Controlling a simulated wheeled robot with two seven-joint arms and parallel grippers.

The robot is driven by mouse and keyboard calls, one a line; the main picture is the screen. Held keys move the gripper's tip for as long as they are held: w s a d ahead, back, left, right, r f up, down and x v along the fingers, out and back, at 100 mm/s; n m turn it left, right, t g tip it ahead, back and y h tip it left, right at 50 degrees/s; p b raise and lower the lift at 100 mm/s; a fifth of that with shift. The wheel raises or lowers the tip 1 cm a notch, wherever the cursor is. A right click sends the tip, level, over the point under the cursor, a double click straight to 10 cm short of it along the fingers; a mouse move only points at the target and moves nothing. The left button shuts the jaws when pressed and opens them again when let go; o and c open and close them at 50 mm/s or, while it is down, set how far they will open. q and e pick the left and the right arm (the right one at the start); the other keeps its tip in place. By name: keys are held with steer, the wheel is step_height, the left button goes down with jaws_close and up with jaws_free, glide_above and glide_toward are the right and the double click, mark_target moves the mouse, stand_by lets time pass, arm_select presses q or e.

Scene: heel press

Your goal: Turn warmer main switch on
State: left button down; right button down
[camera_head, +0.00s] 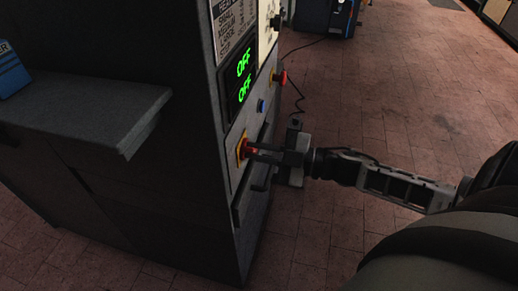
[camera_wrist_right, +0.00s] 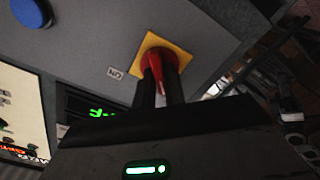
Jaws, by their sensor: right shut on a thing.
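The main switch (camera_head: 243,148) is a red knob on a yellow plate, low on the warmer's front panel. My right gripper (camera_head: 254,151) reaches it from the right and is shut on the red knob. In the right wrist view the two dark fingers (camera_wrist_right: 161,88) close around the red knob (camera_wrist_right: 159,58), with its yellow plate (camera_wrist_right: 147,47) behind. A small label (camera_wrist_right: 115,72) beside the plate is too small to read for certain. My left gripper is not in view.
A blue button (camera_head: 261,106) and a red knob on yellow (camera_head: 279,77) sit higher on the panel. A dark handle or bar runs close below my right gripper. A grey shelf (camera_head: 80,105) juts out at left. The brick floor (camera_head: 390,90) at right is mostly clear.

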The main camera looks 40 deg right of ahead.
steer(key=m+p, duration=0.8)
steer(key=m, duration=0.3)
steer(key=shift+d+r+m, duration=0.1)
steer(key=shift+d+m, duration=0.05)
steer(key=shift+m, duration=0.25)
steer(key=m, duration=0.2)
steer(key=shift+w+m+p, duration=0.1)
steer(key=shift+m+p, duration=0.2)
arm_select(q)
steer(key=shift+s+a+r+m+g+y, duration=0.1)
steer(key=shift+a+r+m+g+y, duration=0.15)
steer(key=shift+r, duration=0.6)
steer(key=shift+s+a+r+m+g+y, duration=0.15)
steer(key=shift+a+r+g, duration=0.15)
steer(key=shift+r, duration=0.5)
arm_select(e)
steer(key=shift+m, duration=1.5)
steer(key=c, duration=1.5)
jaws_free()
steer(key=shift+o, duration=0.2)
